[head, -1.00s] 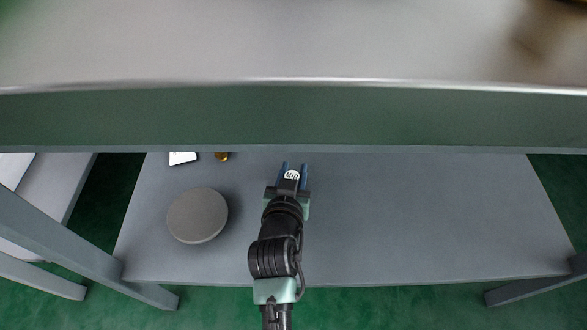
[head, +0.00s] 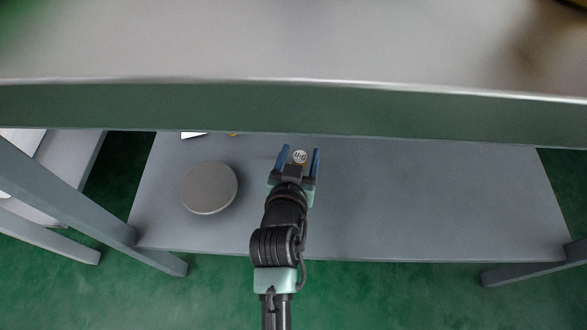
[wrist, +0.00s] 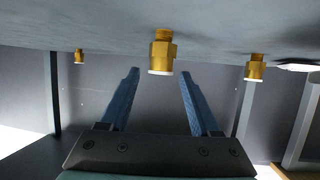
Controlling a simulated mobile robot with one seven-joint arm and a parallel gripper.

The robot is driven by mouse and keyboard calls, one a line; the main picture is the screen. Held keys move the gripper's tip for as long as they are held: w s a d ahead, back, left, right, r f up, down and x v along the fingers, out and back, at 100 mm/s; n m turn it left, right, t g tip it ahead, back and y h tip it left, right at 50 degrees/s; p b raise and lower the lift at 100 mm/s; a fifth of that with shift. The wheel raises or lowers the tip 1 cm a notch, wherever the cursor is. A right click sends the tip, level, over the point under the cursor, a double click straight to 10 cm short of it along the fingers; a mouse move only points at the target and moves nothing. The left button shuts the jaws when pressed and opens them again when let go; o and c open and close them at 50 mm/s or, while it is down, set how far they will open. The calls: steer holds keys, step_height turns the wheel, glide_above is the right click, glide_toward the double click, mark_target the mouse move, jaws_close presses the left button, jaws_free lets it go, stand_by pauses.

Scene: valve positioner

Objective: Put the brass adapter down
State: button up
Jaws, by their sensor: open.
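A brass adapter (wrist: 162,52) with a hex body and a pale end face stands upright on the grey lower shelf; the wrist view shows it upside down. In the head view its round, marked white top (head: 299,157) shows between my fingers. My gripper (head: 299,154) is open, with one blue finger on each side of the adapter and visible gaps. In the wrist view the open fingers (wrist: 160,72) spread either side of it. Whether the adapter lies fully between the tips or slightly beyond them is hard to tell.
Other brass fittings stand at left (wrist: 79,57) and right (wrist: 255,67) in the wrist view. A grey round disc (head: 209,188) lies left of my arm on the lower shelf (head: 430,200). An upper shelf (head: 300,110) overhangs the back. The lower shelf's right side is clear.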

steer(key=p+v, duration=0.3)
steer(key=v, duration=0.4)
steer(key=shift+s+r, duration=0.2)
steer(key=shift+s, duration=0.05)
steer(key=shift+s+a+r, duration=0.1)
steer(key=shift+s+r, duration=0.1)
steer(key=shift+s, duration=0.4)
